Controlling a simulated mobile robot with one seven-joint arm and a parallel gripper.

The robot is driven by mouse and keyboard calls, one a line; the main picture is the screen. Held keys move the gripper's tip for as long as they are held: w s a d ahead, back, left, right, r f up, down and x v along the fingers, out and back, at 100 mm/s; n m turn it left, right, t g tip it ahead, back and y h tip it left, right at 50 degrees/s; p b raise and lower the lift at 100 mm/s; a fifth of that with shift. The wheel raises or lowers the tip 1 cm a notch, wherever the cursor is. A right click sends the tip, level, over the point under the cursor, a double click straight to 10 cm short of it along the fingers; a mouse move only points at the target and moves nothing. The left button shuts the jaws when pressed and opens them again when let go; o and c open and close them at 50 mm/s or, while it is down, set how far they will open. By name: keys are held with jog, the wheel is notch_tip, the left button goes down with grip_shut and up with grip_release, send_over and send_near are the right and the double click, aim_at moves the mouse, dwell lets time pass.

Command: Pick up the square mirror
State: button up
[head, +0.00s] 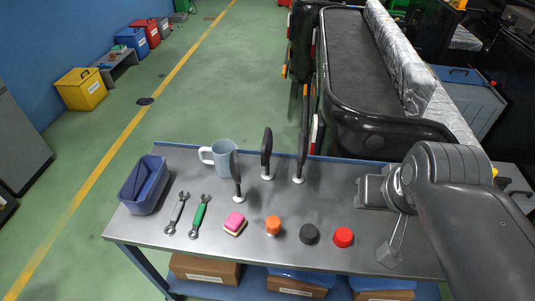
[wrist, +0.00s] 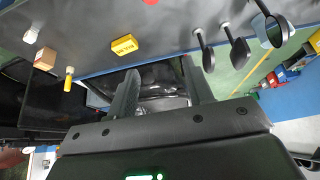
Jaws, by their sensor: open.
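Three dark mirrors on short stems with white bases stand on the metal table: a left one (head: 235,175), a middle one (head: 266,147) and a right one (head: 302,155). They are seen nearly edge-on, so I cannot tell which is square. In the wrist view they hang upside down at upper right; the rightmost (wrist: 273,31) looks rounded, beside the middle (wrist: 239,52) and left (wrist: 207,58) ones. My gripper (head: 371,191) is over the table's right part, right of the mirrors. In the wrist view its fingers (wrist: 160,90) are apart with nothing held.
A yellow block (wrist: 125,44) and yellow-handled tool (wrist: 68,79) show in the wrist view. A dark-seated rickshaw (head: 360,60) stands behind.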

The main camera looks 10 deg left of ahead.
jog(key=shift+o, duration=0.4)
dwell(0.3)
jog(key=g, duration=0.1)
send_over(267, 158)
jog(key=w, duration=0.2)
jog(key=f, duration=0.8)
jog(key=shift+s+a+f, duration=0.15)
jog(key=shift+a+f, duration=0.05)
jog(key=shift+f, duration=0.2)
jog(key=shift+a+f, duration=0.15)
jog(key=shift+f, duration=0.15)
jog(key=x, duration=1)
jog(key=shift+f, duration=0.2)
grip_shut()
